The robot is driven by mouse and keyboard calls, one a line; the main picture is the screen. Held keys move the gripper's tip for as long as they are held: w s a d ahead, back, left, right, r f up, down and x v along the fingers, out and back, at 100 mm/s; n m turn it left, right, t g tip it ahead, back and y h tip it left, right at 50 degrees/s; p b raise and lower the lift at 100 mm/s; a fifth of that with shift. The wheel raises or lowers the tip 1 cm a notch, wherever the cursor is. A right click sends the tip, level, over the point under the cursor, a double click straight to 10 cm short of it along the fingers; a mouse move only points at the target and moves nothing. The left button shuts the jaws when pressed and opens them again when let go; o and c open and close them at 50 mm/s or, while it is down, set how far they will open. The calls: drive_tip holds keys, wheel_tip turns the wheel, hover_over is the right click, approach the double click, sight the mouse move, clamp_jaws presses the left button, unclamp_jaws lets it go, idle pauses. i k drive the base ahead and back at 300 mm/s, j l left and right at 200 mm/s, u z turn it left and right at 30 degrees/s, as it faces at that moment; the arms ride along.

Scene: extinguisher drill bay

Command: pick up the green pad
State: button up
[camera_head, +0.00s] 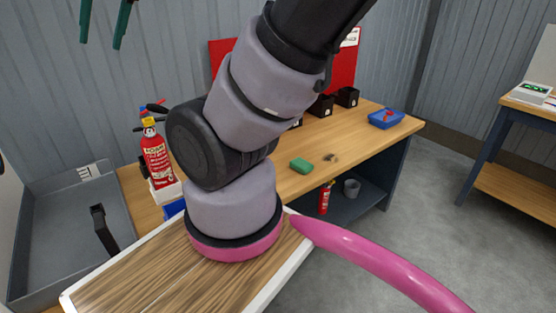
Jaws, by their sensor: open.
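The green pad (301,166) is a small rounded block lying flat on the wooden workbench (343,133), right of my arm's lower links. Its top and front are in plain view. Two dark green fingers of my gripper (101,44) hang down at the top left edge of the picture. They are apart, with nothing between them. The rest of my gripper is out of the frame. My gripper is well to the left of the pad and higher up, not touching it.
A small brown item (331,157) lies just right of the pad. A blue tray (386,119) and black bins (347,97) stand farther back. A red extinguisher (155,157) stands at the left. Another extinguisher (325,198) and a grey bucket (351,187) are below the bench.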

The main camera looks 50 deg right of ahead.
sight(301, 166)
drive_tip(key=z, duration=1.9)
